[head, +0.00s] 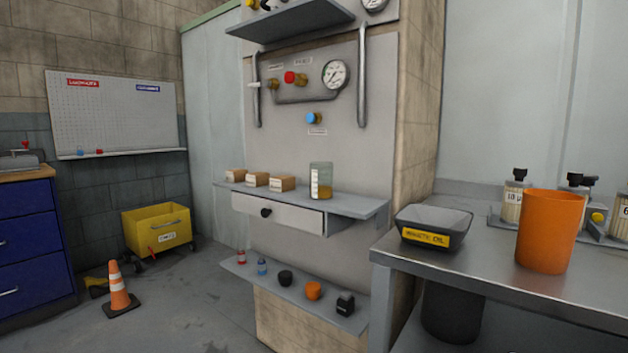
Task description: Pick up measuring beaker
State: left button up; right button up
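A clear measuring beaker (321,181) with a white scale and some amber contents at its bottom stands upright on the grey wall shelf (357,206). It stands right of several small wooden blocks. An orange cup-like container (549,232) stands on the metal table at the right. Neither of my grippers shows in the head view.
A grey tray with a yellow label (433,228) sits at the left end of the metal table (487,255). Small bottles (515,195) stand behind. A lower shelf (301,294) holds several small items. An orange cone (119,288) and yellow cart (158,229) stand on the floor at left.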

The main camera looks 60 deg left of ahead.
aim_at(321, 173)
jog(key=j+u, duration=0.1)
jog(key=u, duration=0.4)
jog(key=j+u, duration=0.1)
jog(key=u, duration=0.85)
jog(key=i+j+u, duration=0.1)
jog(key=u, duration=0.4)
